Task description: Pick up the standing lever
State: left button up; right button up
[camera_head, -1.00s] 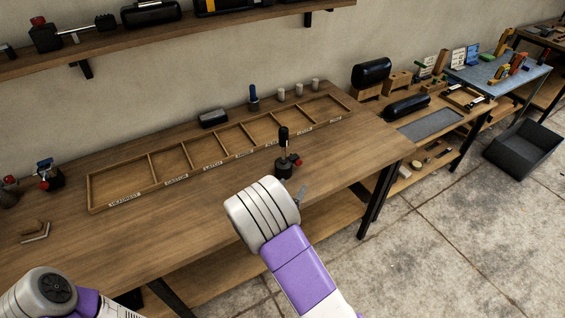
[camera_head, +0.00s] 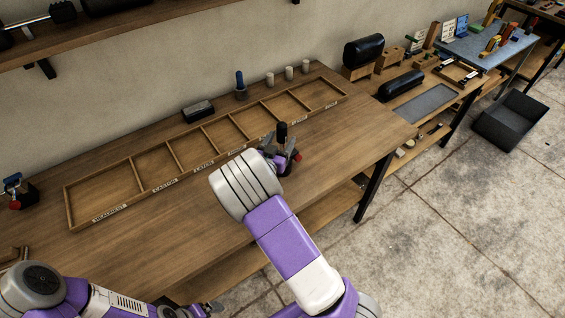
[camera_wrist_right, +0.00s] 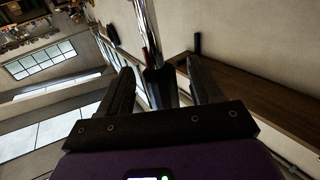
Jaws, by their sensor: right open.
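The standing lever (camera_head: 282,132) is upright near the front right of the wooden bench, with a black handle; a red knob shows beside its base. My right gripper (camera_head: 279,146) is at the lever with its fingers apart, one seeming to be on each side of it. My own wrist partly hides the lever's lower part. In the right wrist view, a dark upright piece, likely the lever's handle (camera_wrist_right: 160,86), shows between the two open fingers. Whether they touch it I cannot tell. My left gripper (camera_head: 208,307) is low at the bottom edge, too small to read.
A shallow wooden tray (camera_head: 127,205) with labelled compartments lies behind the lever. A black box (camera_head: 198,112), a blue-handled tool (camera_head: 240,86) and three pale cylinders (camera_head: 289,73) stand behind it. The bench right of the lever is clear. A dark bin (camera_head: 510,120) sits on the floor.

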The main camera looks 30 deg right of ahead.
jog(key=shift+x, duration=0.8)
grip_shut()
jog(key=shift+r, duration=0.15)
dwell(0.6)
